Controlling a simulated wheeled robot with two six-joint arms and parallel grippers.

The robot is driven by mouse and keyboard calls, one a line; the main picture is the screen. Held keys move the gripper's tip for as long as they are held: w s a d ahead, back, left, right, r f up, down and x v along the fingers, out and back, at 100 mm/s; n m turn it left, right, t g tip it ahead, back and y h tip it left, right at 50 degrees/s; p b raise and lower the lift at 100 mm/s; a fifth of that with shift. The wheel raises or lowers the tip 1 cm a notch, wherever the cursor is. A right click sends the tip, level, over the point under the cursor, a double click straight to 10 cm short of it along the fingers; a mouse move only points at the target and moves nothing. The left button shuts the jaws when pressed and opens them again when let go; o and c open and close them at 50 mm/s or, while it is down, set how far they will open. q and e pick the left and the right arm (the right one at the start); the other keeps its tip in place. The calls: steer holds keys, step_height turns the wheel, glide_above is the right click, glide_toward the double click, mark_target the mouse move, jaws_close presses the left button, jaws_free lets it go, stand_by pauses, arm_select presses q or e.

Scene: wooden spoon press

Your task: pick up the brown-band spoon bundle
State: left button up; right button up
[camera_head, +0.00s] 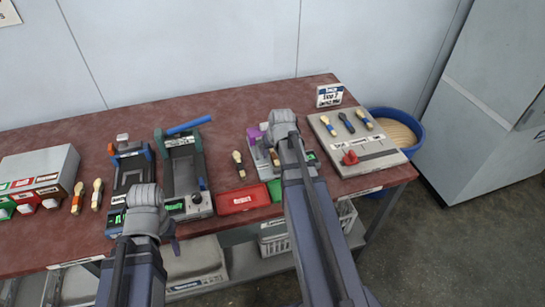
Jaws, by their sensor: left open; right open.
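Several small spoon bundles lie on the table. Another bundle with a dark band (239,164) lies between the press and my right arm. At this size I cannot tell for sure which band is brown. My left gripper (145,196) is over the front of the left device, its fingers mostly hidden by the wrist. My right gripper (284,127) is over the purple device; its fingers are hidden too. Neither visibly holds a bundle.
Two dark presses (131,170) and (183,178) stand left of centre. A red box (243,199) is at the front edge. A beige board (378,163) with a red knob and several bundles is at the right. A blue bin (402,119) stands beyond the table's right end.

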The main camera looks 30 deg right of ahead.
mark_target(273, 152)
steer(key=shift+c, duration=0.3)
jaws_close()
steer(key=shift+r, duration=0.15)
stand_by(0.3)
step_height(273, 152, up, 10)
steer(key=p, duration=1)
